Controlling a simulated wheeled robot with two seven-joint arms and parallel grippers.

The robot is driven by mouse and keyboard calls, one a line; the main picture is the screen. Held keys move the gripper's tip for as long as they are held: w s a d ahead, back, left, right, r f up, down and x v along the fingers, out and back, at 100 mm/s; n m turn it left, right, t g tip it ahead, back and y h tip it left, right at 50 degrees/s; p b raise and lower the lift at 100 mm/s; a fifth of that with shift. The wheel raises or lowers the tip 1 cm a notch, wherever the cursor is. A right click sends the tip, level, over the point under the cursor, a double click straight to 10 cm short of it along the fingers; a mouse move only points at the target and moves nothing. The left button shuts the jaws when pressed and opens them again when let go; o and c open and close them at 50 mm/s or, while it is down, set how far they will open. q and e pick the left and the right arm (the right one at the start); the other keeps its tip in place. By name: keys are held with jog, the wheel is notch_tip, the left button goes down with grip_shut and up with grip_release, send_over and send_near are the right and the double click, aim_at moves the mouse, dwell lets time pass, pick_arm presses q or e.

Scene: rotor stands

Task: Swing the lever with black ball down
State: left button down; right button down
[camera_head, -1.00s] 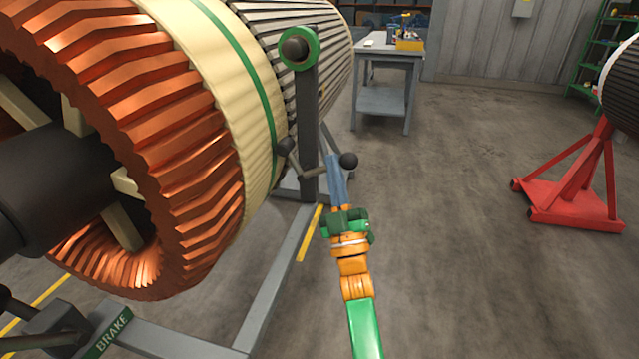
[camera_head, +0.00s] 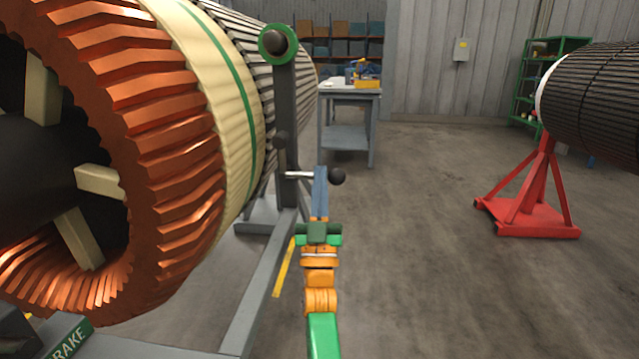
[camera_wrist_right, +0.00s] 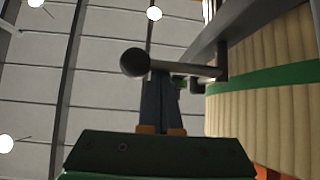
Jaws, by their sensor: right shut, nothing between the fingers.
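The lever with the black ball (camera_head: 338,176) sticks out to the right from the grey post of the rotor stand, its pale rod about level. The ball also shows in the right wrist view (camera_wrist_right: 133,62), with the rod running right to the stand. My right gripper (camera_head: 320,172) is shut and empty. Its fingertips are at the rod, just left of the ball; in the wrist view they rise to the rod beside the ball. I cannot tell whether they touch it. My left gripper is not in view.
The large copper-wound machine (camera_head: 165,130) fills the left. A red stand (camera_head: 525,205) holds another rotor at right. A workbench (camera_head: 348,110) stands behind. The floor between is clear.

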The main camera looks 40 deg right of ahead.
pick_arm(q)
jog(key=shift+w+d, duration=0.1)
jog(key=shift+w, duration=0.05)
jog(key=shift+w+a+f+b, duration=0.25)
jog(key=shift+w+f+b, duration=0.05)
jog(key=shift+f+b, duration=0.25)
pick_arm(e)
jog(key=v, duration=0.7)
